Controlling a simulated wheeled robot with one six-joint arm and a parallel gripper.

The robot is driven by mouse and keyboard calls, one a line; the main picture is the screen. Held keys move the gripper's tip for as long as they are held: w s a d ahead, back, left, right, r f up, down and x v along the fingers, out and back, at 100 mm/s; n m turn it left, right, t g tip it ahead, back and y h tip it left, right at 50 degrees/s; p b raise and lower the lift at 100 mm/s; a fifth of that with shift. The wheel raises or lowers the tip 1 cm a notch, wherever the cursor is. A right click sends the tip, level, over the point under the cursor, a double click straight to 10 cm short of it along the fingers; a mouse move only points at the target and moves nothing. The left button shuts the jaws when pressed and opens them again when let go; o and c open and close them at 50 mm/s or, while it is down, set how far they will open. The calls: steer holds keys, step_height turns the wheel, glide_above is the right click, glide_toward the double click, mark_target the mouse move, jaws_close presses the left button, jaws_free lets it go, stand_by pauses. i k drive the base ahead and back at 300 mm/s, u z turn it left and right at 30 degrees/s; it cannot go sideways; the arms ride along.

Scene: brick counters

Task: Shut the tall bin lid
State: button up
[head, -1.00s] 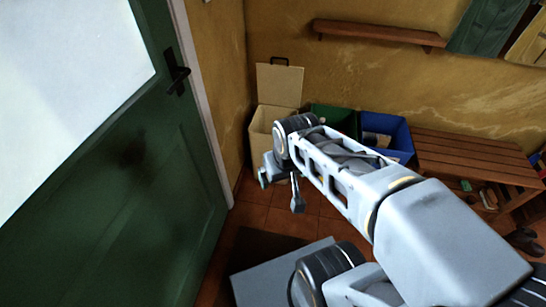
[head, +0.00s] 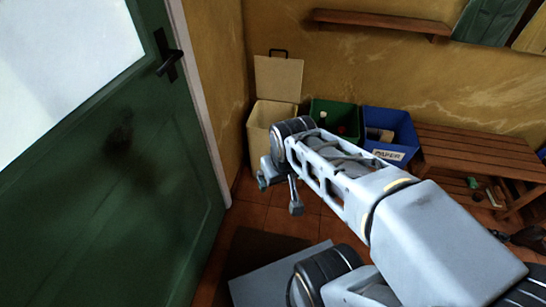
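The tall bin (head: 260,122) is cream coloured and stands in the corner against the back wall. Its lid (head: 278,80) is open and stands upright at the back, with a dark handle (head: 279,53) on its top edge. My gripper (head: 279,194) is in front of the bin, low and apart from the lid. Its two fingers are spread and I see nothing between them. My arm hides the lower right part of the bin.
A green crate (head: 343,109) and a blue crate (head: 409,142) labelled PAPER stand right of the bin. A wooden bench (head: 470,150) is further right. A green door (head: 165,200) is close on the left. A wall shelf (head: 380,24) hangs above.

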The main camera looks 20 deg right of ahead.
mark_target(279, 80)
steer(key=z, duration=0.8)
steer(key=i, duration=1.6)
steer(key=u, duration=0.4)
